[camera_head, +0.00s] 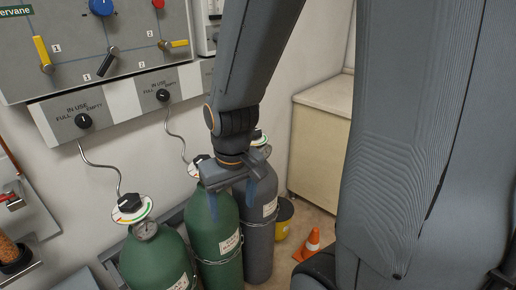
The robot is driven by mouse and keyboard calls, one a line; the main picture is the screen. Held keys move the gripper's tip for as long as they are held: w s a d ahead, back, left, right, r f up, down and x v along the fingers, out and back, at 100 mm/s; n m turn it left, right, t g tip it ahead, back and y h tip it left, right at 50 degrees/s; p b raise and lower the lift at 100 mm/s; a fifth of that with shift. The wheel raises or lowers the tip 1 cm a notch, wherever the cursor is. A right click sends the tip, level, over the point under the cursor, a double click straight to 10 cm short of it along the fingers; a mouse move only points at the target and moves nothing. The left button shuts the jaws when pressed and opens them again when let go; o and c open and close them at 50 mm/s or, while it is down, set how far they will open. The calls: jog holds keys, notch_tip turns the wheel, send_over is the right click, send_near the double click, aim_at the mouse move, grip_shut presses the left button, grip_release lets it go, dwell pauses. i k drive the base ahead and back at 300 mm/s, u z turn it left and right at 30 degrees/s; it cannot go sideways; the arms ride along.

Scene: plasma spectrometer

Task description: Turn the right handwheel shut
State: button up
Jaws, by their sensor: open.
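The right handwheel (258,136) tops the grey gas cylinder (262,228) and is mostly hidden behind my arm's wrist. Only a bit of its pale rim and dark knob shows. My gripper (231,204) is open, with its two bluish fingers pointing down in front of the grey cylinder and the middle green cylinder (215,238). Nothing shows between the fingers. I cannot tell how far the gripper is from the right handwheel.
The middle handwheel (197,165) is partly hidden beside my gripper. The left handwheel (130,207) tops another green cylinder (158,262). A valve panel (130,22) hangs above. A yellow bucket (284,216), an orange cone (311,241) and a cabinet (318,150) stand to the right.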

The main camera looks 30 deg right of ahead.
aim_at(257, 133)
jog(key=u, duration=0.9)
jog(key=k, duration=1.7)
jog(key=z, duration=0.95)
jog(key=i, duration=0.95)
jog(key=u, duration=0.05)
